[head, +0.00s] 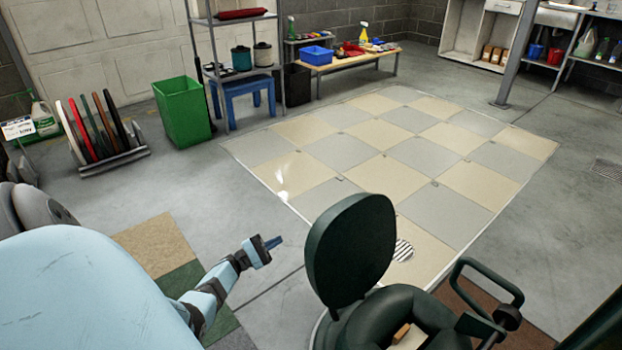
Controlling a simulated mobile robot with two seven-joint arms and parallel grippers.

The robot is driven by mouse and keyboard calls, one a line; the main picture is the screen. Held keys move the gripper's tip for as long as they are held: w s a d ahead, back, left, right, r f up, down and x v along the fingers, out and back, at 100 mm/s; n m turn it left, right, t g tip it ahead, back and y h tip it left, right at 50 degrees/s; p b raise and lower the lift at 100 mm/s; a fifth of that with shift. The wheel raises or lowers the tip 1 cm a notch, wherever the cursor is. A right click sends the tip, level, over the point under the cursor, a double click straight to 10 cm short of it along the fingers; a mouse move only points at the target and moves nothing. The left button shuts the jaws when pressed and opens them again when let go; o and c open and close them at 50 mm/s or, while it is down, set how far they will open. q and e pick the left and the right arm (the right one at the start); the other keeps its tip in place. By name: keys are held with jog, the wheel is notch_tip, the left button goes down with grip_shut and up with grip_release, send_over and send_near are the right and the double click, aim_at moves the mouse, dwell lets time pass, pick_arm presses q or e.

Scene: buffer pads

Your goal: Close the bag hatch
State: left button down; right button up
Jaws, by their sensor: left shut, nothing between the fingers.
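A dark green machine with a round rim (420,302) stands at the bottom centre, cut off by the lower edge of the head view. Its oval dark green hatch (350,250) stands up, open, at the left of the rim. Something pale and tan (402,335) shows inside the round opening; I cannot tell what it is. My left gripper (272,243) is shut and empty, to the left of the hatch with a gap between them. My right gripper is not in view.
A dark handle (490,285) rises at the machine's right. A checkered floor area (345,152) lies beyond it. A green bin (183,112), a rack of coloured discs (112,160) and a shelf stand at the back left. The floor around my left gripper is clear.

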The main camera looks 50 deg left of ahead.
pick_arm(q)
jog(key=s+d+r+x, duration=0.1)
jog(key=x, duration=1.1)
jog(key=shift+s+d+r+b, duration=0.25)
jog(key=shift+s+r+b, duration=0.1)
jog(key=shift+r, duration=0.05)
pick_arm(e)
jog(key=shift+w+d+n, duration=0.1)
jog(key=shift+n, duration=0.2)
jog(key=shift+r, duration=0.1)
